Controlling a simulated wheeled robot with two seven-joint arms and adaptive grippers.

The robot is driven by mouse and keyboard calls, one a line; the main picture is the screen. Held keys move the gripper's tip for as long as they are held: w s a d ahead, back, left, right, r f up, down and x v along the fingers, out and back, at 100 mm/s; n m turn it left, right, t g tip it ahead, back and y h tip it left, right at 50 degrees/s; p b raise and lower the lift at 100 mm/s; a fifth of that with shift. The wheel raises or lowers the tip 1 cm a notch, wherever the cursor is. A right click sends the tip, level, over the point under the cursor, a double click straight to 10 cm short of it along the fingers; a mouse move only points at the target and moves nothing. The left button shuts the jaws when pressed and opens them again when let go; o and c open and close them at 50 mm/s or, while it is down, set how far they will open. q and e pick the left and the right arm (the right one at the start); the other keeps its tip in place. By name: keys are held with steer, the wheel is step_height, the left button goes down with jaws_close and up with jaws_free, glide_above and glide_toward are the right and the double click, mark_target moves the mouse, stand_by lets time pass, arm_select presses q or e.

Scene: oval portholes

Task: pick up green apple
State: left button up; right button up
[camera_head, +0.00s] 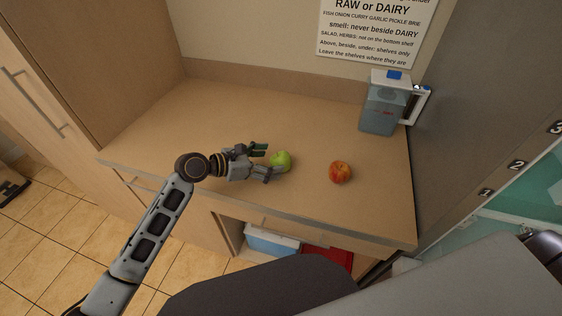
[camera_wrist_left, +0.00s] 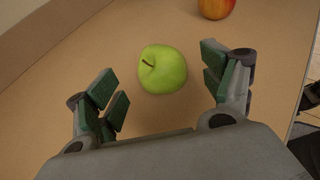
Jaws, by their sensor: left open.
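The green apple (camera_head: 281,161) rests on the wooden counter, just off the fingertips of my left gripper (camera_head: 268,163). My left gripper is open and empty, low over the counter, with its fingers pointing toward the apple. In the left wrist view the green apple (camera_wrist_left: 162,69) lies ahead of and between the two spread fingers of the gripper (camera_wrist_left: 166,85), with its stem at upper left. Neither finger appears to touch it. My right gripper is not in view.
A red apple (camera_head: 340,172) sits to the right of the green one; it also shows in the left wrist view (camera_wrist_left: 215,7). A clear jug (camera_head: 384,107) stands at the back right. The counter (camera_head: 240,105) is bare behind the gripper. A wall rises behind.

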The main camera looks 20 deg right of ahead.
mark_target(274, 161)
arm_select(q)
steer(key=shift+x, duration=1.1)
steer(key=shift+d+f, duration=0.1)
steer(key=shift+d, duration=0.25)
steer(key=shift+w+d+f, duration=0.1)
steer(key=shift+d, duration=0.1)
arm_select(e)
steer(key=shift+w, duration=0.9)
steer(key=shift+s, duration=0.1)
arm_select(q)
steer(key=c, duration=1)
steer(key=shift+c, duration=0.7)
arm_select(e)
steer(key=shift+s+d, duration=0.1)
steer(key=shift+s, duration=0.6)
